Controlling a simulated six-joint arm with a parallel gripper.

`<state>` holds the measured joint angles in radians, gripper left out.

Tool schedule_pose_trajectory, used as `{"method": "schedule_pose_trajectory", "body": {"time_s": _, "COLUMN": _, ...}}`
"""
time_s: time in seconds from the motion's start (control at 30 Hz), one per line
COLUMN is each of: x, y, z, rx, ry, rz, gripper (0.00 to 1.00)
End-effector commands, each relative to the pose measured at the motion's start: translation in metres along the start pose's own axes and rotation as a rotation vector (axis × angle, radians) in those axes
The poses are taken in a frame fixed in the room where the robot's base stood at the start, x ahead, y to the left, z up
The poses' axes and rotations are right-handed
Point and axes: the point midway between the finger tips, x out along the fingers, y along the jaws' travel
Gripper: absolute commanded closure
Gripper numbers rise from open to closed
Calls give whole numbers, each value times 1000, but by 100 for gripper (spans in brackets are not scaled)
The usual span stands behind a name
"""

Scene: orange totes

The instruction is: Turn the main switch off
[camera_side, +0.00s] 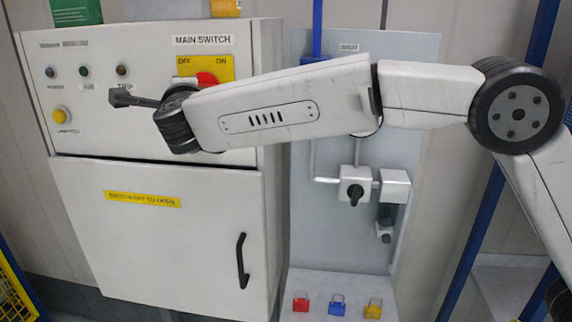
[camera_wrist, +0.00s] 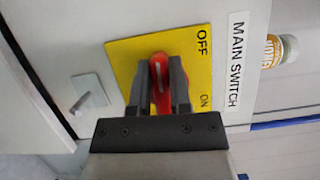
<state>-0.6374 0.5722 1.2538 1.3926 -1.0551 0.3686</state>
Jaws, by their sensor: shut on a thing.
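The main switch is a red handle (camera_wrist: 160,84) on a yellow plate (camera_wrist: 120,55) marked OFF and ON. In the wrist view my gripper (camera_wrist: 159,80) is shut on the red handle, with one dark finger on each side. The handle's long side runs roughly up and down in that view, and part of it is hidden by the fingers. In the side view the red handle (camera_side: 207,78) shows only in part above my arm, on the yellow plate (camera_side: 222,67) under the MAIN SWITCH label (camera_side: 203,40). My gripper's fingers are hidden there.
The switch is on a grey cabinet (camera_side: 150,240) with a black door handle (camera_side: 242,260). Indicator lamps and a yellow button (camera_side: 60,115) are at left. A grey panel (camera_side: 320,240) with a valve (camera_side: 355,188) stands at right, with red, blue and yellow padlocks below.

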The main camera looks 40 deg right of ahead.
Motion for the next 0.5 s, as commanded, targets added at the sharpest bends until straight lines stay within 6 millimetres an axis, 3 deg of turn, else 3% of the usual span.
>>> {"method": "schedule_pose_trajectory", "body": {"time_s": 0.5, "x": 2, "y": 4, "z": -3, "rx": -77, "ry": 10, "rz": 35, "gripper": 100}}
